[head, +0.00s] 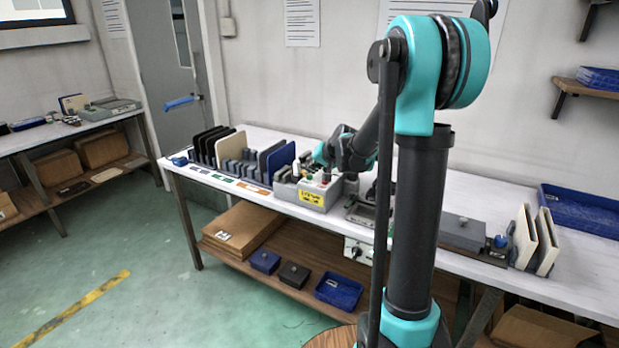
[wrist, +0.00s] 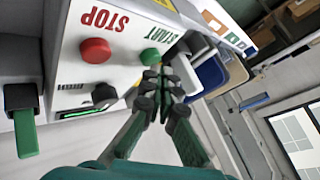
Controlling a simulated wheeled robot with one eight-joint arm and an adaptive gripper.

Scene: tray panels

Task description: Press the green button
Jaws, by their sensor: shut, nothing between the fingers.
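The green button (wrist: 149,57) is in the wrist view, beside the START label on a white control box (wrist: 125,18). A red button (wrist: 95,50) marked STOP and a black knob (wrist: 104,95) are on the same face. My gripper (wrist: 163,78) is shut and empty, its fingertips close to the green button in the picture. I cannot tell whether they touch it. In the head view the control box (head: 311,194), with a yellow label, sits on the white bench, and my arm comes over it from the right.
A rack of upright panels (head: 233,146) stands left of the box on the bench. A grey box (head: 463,231), two pale upright panels (head: 533,240) and a blue tray (head: 580,208) are to the right. A green handle (wrist: 24,133) is near the box in the wrist view.

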